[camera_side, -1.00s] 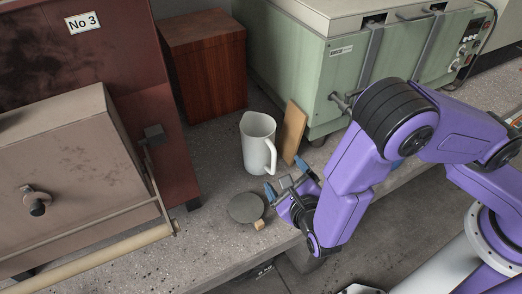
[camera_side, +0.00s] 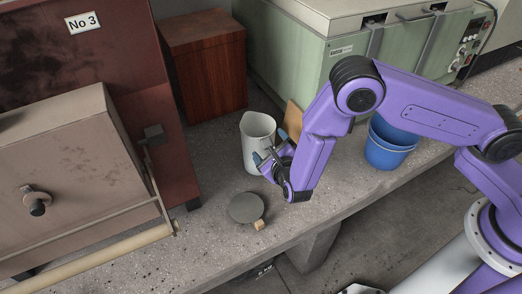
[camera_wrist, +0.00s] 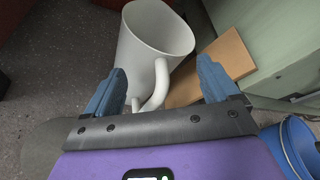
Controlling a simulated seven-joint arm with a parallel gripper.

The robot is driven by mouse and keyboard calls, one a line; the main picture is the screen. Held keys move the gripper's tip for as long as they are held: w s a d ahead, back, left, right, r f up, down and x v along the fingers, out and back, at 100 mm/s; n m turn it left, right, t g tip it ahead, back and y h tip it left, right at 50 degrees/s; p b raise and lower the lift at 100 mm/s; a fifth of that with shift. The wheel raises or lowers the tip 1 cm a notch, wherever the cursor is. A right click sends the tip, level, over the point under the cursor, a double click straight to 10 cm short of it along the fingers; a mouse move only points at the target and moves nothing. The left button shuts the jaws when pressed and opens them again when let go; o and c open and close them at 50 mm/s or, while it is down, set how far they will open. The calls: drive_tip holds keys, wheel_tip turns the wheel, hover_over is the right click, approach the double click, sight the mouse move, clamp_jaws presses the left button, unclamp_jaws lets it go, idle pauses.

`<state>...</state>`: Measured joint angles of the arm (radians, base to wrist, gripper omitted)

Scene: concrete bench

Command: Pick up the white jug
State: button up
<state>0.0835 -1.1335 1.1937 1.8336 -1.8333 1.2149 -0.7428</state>
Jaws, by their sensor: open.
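The white jug (camera_side: 256,132) stands upright on the bench, in front of a wooden box. In the wrist view the jug (camera_wrist: 150,38) is at the top centre, its mouth tilted toward the camera and its handle (camera_wrist: 158,88) pointing at my gripper. My gripper (camera_side: 264,158) is open at the jug's front right side, with blue fingers. In the wrist view my gripper (camera_wrist: 160,92) has one finger on each side of the handle's lower part. I cannot tell whether either finger touches the jug.
A wooden board (camera_side: 293,118) leans right behind the jug. A grey disc (camera_side: 246,208) and a small cork-like block (camera_side: 259,225) lie near the bench's front edge. A blue bucket (camera_side: 388,145) stands right. A green machine (camera_side: 330,75) and a brown wooden box (camera_side: 205,70) stand behind.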

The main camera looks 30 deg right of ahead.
drive_tip(key=shift+x, duration=1)
clamp_jaws()
